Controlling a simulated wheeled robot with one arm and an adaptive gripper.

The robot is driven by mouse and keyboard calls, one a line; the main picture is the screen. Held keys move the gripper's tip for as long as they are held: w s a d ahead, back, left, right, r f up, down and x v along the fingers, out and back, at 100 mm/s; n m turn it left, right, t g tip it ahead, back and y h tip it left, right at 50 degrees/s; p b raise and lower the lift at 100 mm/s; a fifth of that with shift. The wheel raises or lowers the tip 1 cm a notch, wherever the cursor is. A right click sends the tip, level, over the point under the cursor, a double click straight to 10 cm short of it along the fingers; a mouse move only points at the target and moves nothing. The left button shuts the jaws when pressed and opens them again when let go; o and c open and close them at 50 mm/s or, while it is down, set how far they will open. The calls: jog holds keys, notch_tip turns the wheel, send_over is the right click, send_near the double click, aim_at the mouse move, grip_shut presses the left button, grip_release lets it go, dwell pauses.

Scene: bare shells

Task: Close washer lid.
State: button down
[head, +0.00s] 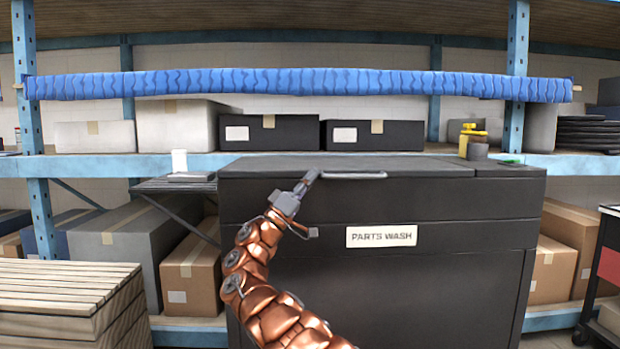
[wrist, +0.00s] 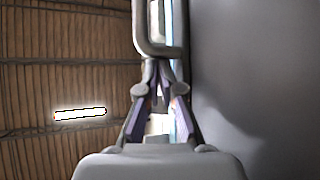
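The dark grey parts washer (head: 440,280) stands ahead in the head view, with a "PARTS WASH" label on its front. Its lid (head: 410,166) looks flat and level on top, with no open gap visible. A pale bar handle (head: 355,175) is at the lid's front edge; in the wrist view the handle (wrist: 139,30) is just beyond the fingertips. My gripper (head: 310,179) is at the handle's left end, in front of the lid edge. In the wrist view my gripper's fingers (wrist: 160,80) converge and look shut, with nothing clearly between them. Contact with the handle cannot be told.
A blue rolled cover (head: 300,82) spans the shelf posts above the washer. Dark boxes (head: 270,132) sit behind it. A side shelf (head: 175,184) is at the washer's left, and slatted wood (head: 60,290) at lower left. A yellow bottle (head: 468,138) stands behind right.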

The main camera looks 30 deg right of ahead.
jog(key=shift+d+f, duration=0.45)
jog(key=w+a+f, duration=0.3)
jog(key=a+f, duration=0.3)
jog(key=shift+a+f, duration=0.3)
jog(key=shift+f, duration=0.1)
